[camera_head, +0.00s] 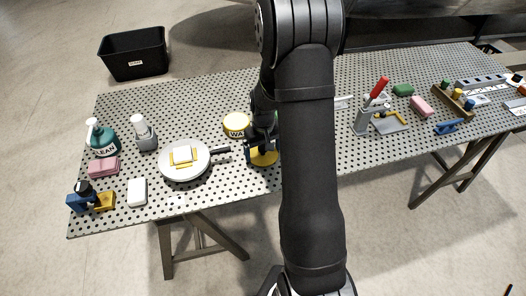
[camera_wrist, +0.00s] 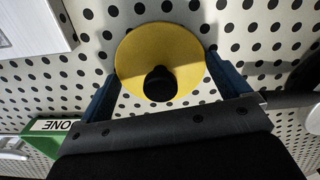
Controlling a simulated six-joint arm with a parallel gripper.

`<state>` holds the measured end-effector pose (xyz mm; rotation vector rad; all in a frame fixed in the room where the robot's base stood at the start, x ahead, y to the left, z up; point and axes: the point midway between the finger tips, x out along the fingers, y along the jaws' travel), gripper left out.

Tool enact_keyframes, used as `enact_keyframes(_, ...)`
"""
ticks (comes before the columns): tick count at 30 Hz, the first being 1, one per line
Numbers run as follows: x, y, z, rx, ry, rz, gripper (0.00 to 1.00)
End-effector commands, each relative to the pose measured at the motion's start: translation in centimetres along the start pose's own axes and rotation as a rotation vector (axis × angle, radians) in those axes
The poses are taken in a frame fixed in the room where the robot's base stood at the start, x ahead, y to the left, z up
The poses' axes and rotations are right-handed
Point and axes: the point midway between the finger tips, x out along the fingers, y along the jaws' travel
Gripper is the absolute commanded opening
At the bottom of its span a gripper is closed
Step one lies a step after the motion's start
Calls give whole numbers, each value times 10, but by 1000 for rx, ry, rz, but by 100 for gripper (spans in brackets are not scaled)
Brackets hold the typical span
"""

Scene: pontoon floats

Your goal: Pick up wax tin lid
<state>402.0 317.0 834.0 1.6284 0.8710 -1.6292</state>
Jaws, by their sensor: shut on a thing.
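The wax tin lid is a round yellow disc with a black knob. It shows in the wrist view (camera_wrist: 140,50) between the two blue fingers of my gripper (camera_wrist: 165,66), and in the head view (camera_head: 265,159) just below my gripper (camera_head: 259,147). My gripper is shut on the lid. I cannot tell whether the lid touches the perforated table or is a little above it. The wax tin (camera_head: 236,130), white with a yellow top and "WA" readable, stands behind and left of my gripper. My arm hides part of the table beside the lid.
A green bin labelled "DONE" (camera_wrist: 45,140) shows in the wrist view.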

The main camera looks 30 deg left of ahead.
Motion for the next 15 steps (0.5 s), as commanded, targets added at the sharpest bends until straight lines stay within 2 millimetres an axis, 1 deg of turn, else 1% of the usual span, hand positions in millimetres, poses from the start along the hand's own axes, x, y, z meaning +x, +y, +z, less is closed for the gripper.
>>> enact_keyframes(4,-6,0,0,0,2,1,71)
enact_keyframes(7,-15,0,-1,0,3,1,71)
enact_keyframes(11,-36,0,-1,0,4,2,71)
enact_keyframes(12,-45,0,-1,0,6,3,71)
enact_keyframes(15,-56,18,20,6,2,1,71)
